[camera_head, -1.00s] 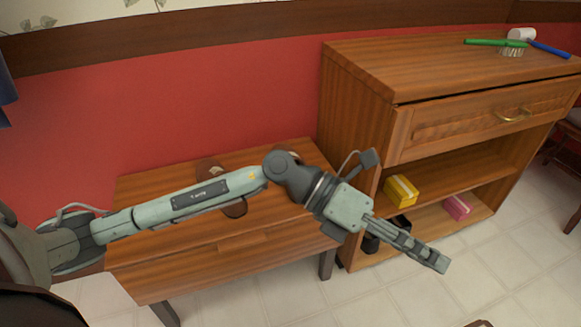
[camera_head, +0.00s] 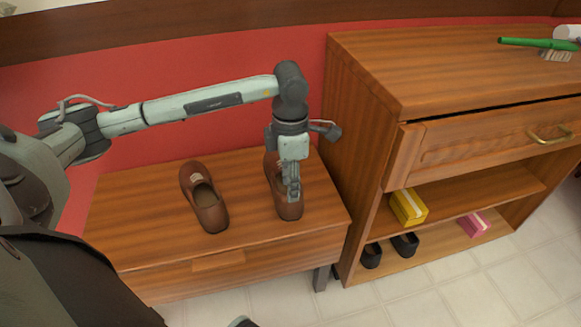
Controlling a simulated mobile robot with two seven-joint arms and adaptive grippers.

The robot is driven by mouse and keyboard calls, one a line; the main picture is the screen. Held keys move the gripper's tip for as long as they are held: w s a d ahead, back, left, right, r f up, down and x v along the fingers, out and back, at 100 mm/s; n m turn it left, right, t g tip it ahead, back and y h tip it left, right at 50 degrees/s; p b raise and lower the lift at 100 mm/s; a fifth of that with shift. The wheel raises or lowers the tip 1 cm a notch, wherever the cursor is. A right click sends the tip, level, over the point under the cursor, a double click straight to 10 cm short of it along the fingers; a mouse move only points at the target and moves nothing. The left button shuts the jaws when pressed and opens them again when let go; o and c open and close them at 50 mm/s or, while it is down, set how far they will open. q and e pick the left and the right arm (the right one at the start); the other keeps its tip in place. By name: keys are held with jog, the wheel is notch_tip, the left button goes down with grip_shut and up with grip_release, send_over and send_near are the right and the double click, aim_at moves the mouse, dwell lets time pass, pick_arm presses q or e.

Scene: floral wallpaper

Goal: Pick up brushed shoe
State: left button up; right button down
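Two brown shoes stand on a low wooden bench (camera_head: 150,240). The left shoe (camera_head: 207,205) is in plain view with nothing touching it. The right shoe (camera_head: 290,208) is partly hidden behind my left gripper (camera_head: 293,196). My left gripper points down over the right shoe, with its fingers at the shoe's opening. The fingers look close together, but I cannot tell whether they are shut or hold the shoe. I cannot tell from looks which shoe is brushed.
A wooden cabinet (camera_head: 365,130) stands right of the bench. Its shelves hold a yellow box (camera_head: 408,206), a pink box (camera_head: 474,224) and black shoes (camera_head: 404,244). A green brush (camera_head: 540,43) lies on top. Red wall (camera_head: 200,65) is behind; tiled floor (camera_head: 440,290) in front is clear.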

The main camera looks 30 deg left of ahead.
aim_at(292, 214)
pick_arm(q)
jog(key=f, duration=0.2)
jog(key=shift+s+f, duration=0.2)
jog(key=shift+f, duration=0.1)
jog(key=f, duration=0.4)
jog(key=shift+w+d+f, duration=0.1)
jog(key=shift+d+f, duration=0.15)
jog(key=shift+f, duration=0.15)
grip_shut()
jog(key=shift+r, duration=0.1)
